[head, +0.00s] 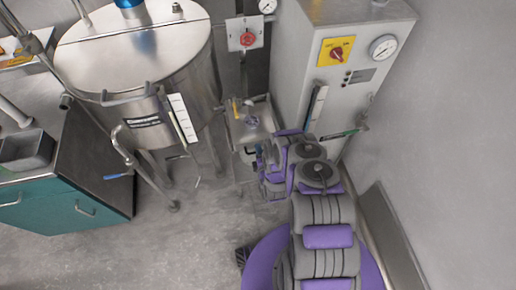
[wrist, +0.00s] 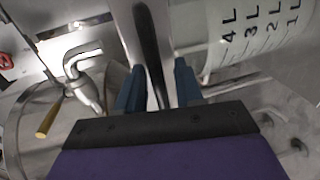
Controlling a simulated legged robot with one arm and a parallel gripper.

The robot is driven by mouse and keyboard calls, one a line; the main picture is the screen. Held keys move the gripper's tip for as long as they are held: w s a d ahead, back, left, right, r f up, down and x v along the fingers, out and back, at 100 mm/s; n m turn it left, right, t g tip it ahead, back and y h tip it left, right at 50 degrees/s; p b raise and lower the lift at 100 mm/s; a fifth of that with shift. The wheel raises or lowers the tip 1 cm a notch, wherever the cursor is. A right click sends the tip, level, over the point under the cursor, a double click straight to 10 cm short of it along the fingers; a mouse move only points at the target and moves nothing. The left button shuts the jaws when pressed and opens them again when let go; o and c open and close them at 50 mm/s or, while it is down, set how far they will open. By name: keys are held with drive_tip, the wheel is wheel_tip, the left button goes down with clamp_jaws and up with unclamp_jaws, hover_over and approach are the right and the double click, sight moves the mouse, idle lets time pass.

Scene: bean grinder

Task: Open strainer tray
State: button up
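No part is clearly recognizable as the strainer tray. The nearest candidate is a square metal basin (head: 264,122) beside the big steel tank in the head view; a yellow-handled tap stands at it. In the wrist view a round metal bowl (wrist: 25,112) with a spout (wrist: 85,70) and a yellow handle (wrist: 48,120) lies to the left. My gripper (wrist: 160,85) is open, its two blue fingers apart. A shiny metal bar (wrist: 150,45) runs between or just beyond the fingers; contact cannot be told.
The steel tank (head: 140,60) stands left, with a pipe and blue-handled valve in front. A grey cabinet (head: 335,50) with a red-yellow switch stands right. A teal counter (head: 60,205) is at far left. Floor (head: 190,245) is clear between. A litre-marked clear cylinder (wrist: 260,35) is close right of my gripper.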

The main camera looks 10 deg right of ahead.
drive_tip(key=shift+d, duration=0.35)
drive_tip(key=c, duration=0.6)
drive_tip(key=shift+a, duration=0.25)
clamp_jaws()
